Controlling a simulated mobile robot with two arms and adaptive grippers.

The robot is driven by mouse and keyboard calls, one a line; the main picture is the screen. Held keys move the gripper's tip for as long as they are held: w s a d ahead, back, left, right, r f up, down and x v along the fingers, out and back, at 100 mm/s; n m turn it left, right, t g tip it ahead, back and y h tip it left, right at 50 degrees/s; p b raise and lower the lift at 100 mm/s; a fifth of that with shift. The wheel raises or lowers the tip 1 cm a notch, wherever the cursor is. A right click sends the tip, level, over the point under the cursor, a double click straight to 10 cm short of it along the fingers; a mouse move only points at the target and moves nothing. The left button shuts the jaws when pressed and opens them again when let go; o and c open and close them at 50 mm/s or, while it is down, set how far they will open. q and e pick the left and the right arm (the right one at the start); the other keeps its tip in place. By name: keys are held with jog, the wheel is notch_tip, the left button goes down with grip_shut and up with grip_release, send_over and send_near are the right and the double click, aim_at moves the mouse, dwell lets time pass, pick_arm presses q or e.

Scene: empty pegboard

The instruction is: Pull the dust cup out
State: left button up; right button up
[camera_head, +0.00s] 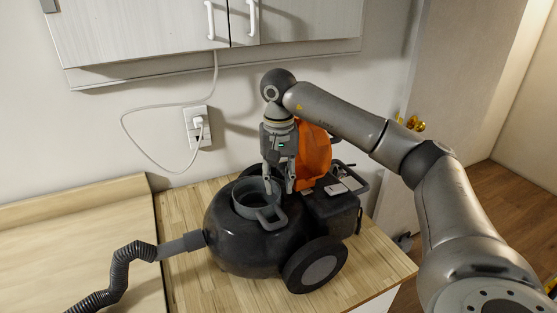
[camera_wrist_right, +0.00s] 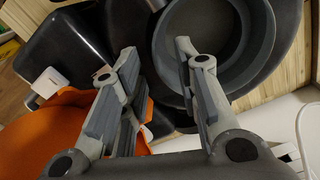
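The dust cup is a round grey open cup (camera_head: 243,206) with a handle (camera_head: 270,218), seated in the top of a black vacuum cleaner (camera_head: 240,242). My right gripper (camera_head: 279,187) points down at the cup's back right side, open and empty. In the right wrist view, the cup (camera_wrist_right: 255,75) is at the upper right. The fingers of my right gripper (camera_wrist_right: 158,62) are apart there, one overlapping the cup's rim and the other outside it. I cannot tell whether either touches the rim. My left gripper is not in view.
An orange lid (camera_head: 314,160) stands raised behind the cup, close to my right gripper. A grey hose (camera_head: 122,268) runs off the vacuum's left side. The vacuum stands on a wooden counter (camera_head: 185,207) below a white cabinet (camera_head: 140,28). A socket with a plugged cord (camera_head: 197,127) is on the wall.

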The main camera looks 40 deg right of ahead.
jog(key=shift+f, duration=1.45)
grip_shut()
jog(key=shift+r+p, duration=0.15)
jog(key=shift+p, duration=0.2)
notch_tip(320, 180, up, 14)
jog(key=p, duration=1)
jog(key=shift+r, duration=0.15)
dwell(0.5)
